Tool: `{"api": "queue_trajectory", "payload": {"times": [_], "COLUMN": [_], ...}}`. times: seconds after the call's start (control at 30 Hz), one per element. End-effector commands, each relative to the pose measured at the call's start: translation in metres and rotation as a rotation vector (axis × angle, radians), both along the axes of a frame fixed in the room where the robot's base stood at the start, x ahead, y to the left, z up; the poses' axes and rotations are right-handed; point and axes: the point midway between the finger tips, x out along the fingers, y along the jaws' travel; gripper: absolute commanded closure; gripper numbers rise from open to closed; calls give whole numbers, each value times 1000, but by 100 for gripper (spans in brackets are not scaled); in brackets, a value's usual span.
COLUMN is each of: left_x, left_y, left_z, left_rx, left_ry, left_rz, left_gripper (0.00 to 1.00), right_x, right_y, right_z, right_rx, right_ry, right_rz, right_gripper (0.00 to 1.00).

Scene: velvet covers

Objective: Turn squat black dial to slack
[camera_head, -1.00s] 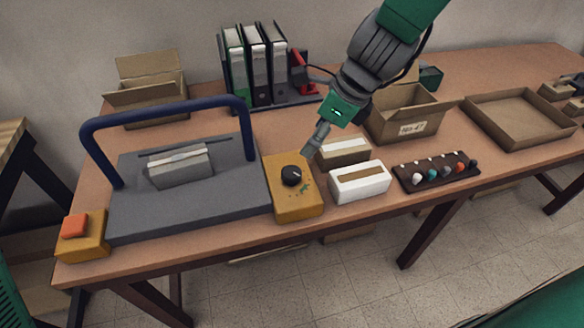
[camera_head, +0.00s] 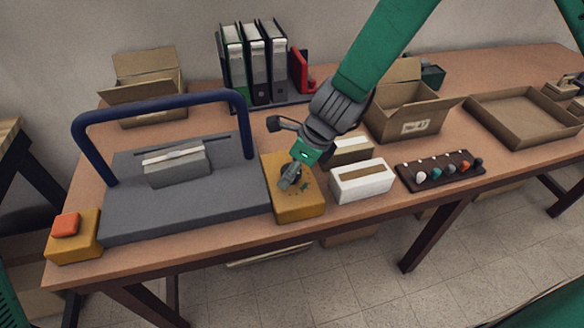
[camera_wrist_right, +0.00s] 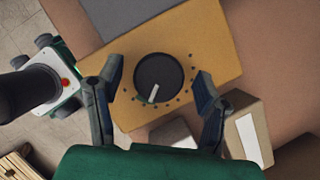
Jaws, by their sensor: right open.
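The squat black dial (camera_wrist_right: 159,77) sits on a yellow box (camera_wrist_right: 205,40). In the right wrist view its white pointer line points down and slightly left in the picture, and small dark marks ring part of its edge. My right gripper (camera_wrist_right: 162,92) is open, one finger on each side of the dial, with a gap on both sides. In the head view my right gripper (camera_head: 290,182) is over the yellow box (camera_head: 300,207) and hides most of the dial. My left gripper is not in view.
A grey press plate with a blue bar handle (camera_head: 160,108) stands left of the yellow box. A white box (camera_head: 361,182) and a brown carton (camera_head: 346,150) are close on the right. A dark rack of coloured knobs (camera_head: 440,172) lies farther right.

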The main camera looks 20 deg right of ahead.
Motion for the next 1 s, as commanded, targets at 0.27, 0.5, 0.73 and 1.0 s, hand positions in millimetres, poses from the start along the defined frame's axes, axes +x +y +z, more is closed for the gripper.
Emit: {"api": "queue_trajectory", "payload": {"times": [0.27,0.5,0.73,1.0], "left_x": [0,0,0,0], "left_y": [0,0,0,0], "left_z": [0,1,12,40], "left_rx": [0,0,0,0], "left_ry": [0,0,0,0], "left_rz": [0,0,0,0], "left_gripper": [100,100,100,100], "right_x": [0,1,1,2], "right_y": [0,-1,-1,-1], "right_z": [0,1,3,4], "right_rx": [-1,-1,-2,-2], "right_ry": [-1,-1,-2,-1], "right_rz": [0,4,64,253], "right_gripper": [81,88,88,88]}}
